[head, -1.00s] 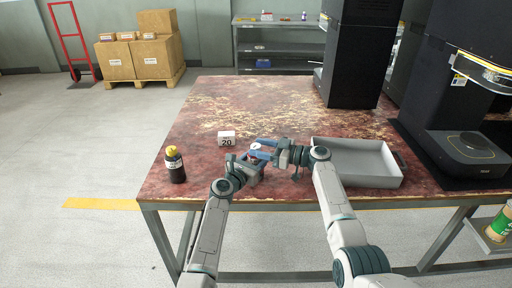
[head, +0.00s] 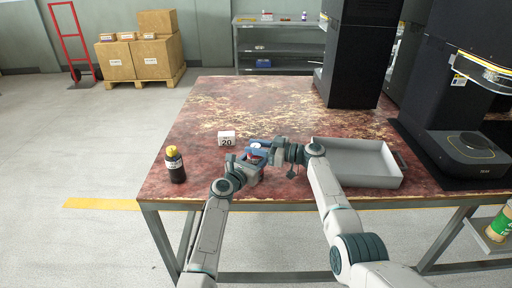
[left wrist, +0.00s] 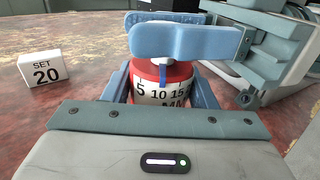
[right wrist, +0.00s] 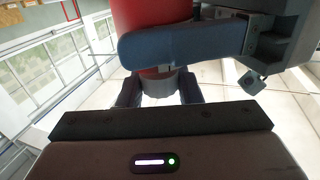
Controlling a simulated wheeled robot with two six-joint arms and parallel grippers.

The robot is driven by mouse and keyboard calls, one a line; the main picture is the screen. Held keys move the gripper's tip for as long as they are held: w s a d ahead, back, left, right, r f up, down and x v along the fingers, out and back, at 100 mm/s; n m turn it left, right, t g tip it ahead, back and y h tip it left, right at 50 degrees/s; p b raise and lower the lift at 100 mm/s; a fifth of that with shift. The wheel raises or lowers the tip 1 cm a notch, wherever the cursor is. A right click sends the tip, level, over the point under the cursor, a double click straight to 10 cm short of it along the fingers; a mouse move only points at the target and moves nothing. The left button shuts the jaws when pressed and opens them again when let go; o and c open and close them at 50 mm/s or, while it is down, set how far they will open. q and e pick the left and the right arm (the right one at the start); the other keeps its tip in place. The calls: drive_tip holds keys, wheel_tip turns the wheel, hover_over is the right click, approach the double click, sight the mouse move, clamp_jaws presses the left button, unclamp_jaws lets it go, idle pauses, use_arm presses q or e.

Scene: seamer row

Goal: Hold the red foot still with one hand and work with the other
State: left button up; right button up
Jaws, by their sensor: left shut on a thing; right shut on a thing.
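The red foot (left wrist: 146,72) carries a white scale band (left wrist: 160,97) with 5, 10 and 15 readable in the left wrist view. My left gripper (head: 251,162) is shut on it from the near side, just above the table. My right gripper (head: 259,147) is shut on a pale grey part (right wrist: 160,82) joined to the red foot, which also shows in the right wrist view (right wrist: 145,15). The blue fingers cross over each other's view and hide most of the grey part. A white card reading SET 20 (head: 227,139) stands to the left.
A dark bottle with a yellow cap (head: 175,165) stands at the table's left edge. A grey tray (head: 355,183) lies close to the right of my right gripper. Black machines (head: 358,60) stand behind. The worn red tabletop (head: 235,105) is clear at the back left.

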sight(256, 145)
drive_tip(key=shift+f+n+g, duration=0.1)
drive_tip(key=shift+n+g, duration=0.3)
drive_tip(key=shift+g, duration=0.3)
drive_tip(key=o, duration=1)
drive_tip(key=shift+c, duration=0.2)
wheel_tip(256, 145, up, 10)
drive_tip(key=shift+r, duration=0.1)
